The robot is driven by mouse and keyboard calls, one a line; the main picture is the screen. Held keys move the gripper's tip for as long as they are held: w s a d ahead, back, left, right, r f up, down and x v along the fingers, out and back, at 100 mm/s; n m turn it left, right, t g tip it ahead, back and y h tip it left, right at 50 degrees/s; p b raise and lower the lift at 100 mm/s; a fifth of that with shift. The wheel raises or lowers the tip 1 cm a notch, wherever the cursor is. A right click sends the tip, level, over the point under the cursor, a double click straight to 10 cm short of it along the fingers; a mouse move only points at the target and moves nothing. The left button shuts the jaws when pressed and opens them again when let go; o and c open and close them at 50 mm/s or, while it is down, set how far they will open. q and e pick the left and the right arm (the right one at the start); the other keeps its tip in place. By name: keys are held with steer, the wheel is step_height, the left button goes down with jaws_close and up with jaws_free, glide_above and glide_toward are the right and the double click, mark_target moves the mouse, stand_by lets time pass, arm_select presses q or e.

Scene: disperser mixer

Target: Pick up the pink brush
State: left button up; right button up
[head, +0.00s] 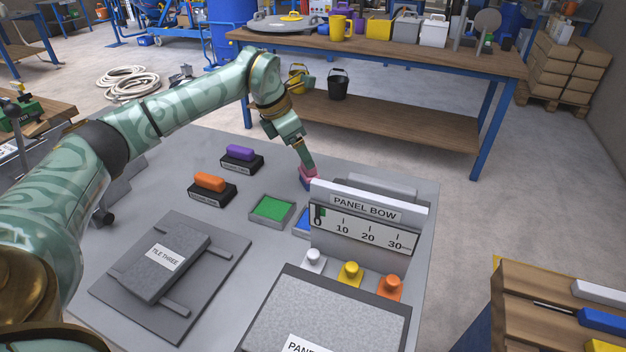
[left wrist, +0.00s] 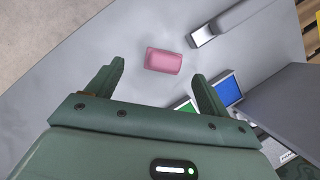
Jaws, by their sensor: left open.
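The pink brush (head: 308,173) is at the far side of the grey table, behind the PANEL BOW sign, partly covered by my left gripper (head: 305,162). In the left wrist view the brush (left wrist: 163,61) is a pink rounded block on the grey surface. My left gripper (left wrist: 158,72) is open there, one finger on each side of the brush in the picture. I cannot tell whether the fingertips are level with it or above it. My right gripper is not in view.
An orange block (head: 210,181) and a purple block (head: 240,152) sit on dark labelled holders to the left. A green tray (head: 272,208) and the upright PANEL BOW sign (head: 364,207) stand close to the brush. A workbench (head: 390,62) is behind.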

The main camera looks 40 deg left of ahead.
mark_target(309, 173)
arm_select(q)
steer(key=shift+x, duration=1)
steer(key=shift+w+d+f+b, duration=0.1)
steer(key=shift+d+f+b, duration=0.15)
steer(key=shift+f+b, duration=0.3)
steer(key=shift+w+d+f+b, duration=0.1)
steer(key=shift+d+f+b, duration=0.1)
steer(key=shift+f+b, duration=0.3)
steer(key=b+x, duration=0.1)
steer(key=x, duration=0.2)
steer(key=shift+w+d, duration=0.1)
steer(key=shift+d, duration=0.1)
steer(key=shift+r, duration=0.2)
steer(key=c, duration=1.2)
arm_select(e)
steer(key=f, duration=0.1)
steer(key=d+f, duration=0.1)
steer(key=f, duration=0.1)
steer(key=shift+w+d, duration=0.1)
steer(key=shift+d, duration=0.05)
